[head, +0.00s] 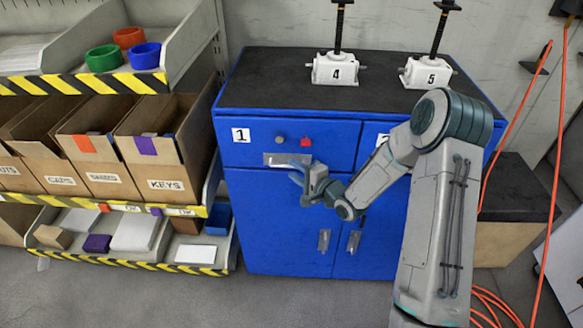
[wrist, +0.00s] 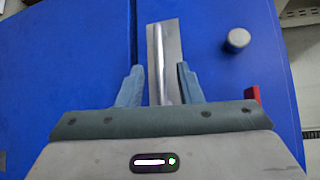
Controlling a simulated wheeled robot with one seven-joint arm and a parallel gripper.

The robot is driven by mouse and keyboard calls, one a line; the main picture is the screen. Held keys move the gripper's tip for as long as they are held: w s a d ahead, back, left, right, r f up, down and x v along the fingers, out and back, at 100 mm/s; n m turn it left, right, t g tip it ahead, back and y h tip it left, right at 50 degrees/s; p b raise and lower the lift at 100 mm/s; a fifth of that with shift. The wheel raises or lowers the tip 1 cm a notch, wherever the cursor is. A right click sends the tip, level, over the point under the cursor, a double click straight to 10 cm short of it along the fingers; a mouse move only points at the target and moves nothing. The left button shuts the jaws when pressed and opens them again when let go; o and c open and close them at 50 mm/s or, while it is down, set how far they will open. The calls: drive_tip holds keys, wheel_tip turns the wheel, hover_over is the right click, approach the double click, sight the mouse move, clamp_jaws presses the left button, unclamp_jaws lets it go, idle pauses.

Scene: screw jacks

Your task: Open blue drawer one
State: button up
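Blue drawer one (head: 340,135) is at the upper left of the blue cabinet, marked with a white "1" label (head: 240,135). It looks closed. Its flat silver handle (head: 272,158) is low on the drawer front, and the handle also shows in the wrist view (wrist: 163,45). My gripper (head: 298,172) is at the handle's right part, in front of the drawer. In the wrist view my gripper (wrist: 159,72) has its fingers apart, one on each side of the handle strip. I cannot tell whether either finger touches it.
A grey knob (head: 280,140) and a red part (head: 306,142) sit just above the handle. Jacks "4" (head: 336,72) and "5" (head: 425,74) stand on the dark cabinet top. A shelf with cardboard boxes (head: 160,150) is close on the left. Orange cables (head: 510,130) hang at the right.

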drive_tip(key=shift+x, duration=1.1)
clamp_jaws()
